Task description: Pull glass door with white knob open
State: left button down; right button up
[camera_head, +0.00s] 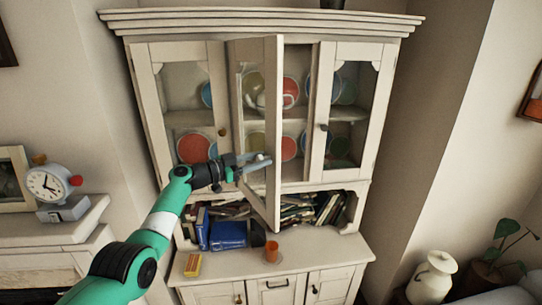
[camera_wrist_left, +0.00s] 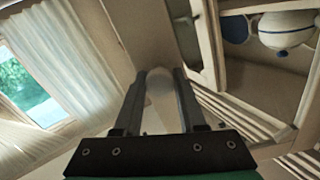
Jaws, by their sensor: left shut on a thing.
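The middle glass door (camera_head: 273,110) of the white cabinet stands partly open, swung out toward me with its free edge on the right. Its white knob (camera_head: 261,157) sits near the free edge, at about mid-height. My left gripper (camera_head: 257,165) is shut on the white knob. In the left wrist view the pale knob (camera_wrist_left: 160,80) shows between the two dark fingers of my left gripper (camera_wrist_left: 160,85). The fingers hide part of the knob. My right gripper is not in view.
Side glass doors with dark knobs, left (camera_head: 222,132) and right (camera_head: 324,127), are closed. Plates stand on the shelves. Room in front is clear.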

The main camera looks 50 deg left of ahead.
pick_arm(q)
jog(key=shift+f, duration=0.15)
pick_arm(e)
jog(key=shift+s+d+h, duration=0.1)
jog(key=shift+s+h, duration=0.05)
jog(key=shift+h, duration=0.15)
pick_arm(q)
jog(key=shift+c, duration=2.4)
grip_release()
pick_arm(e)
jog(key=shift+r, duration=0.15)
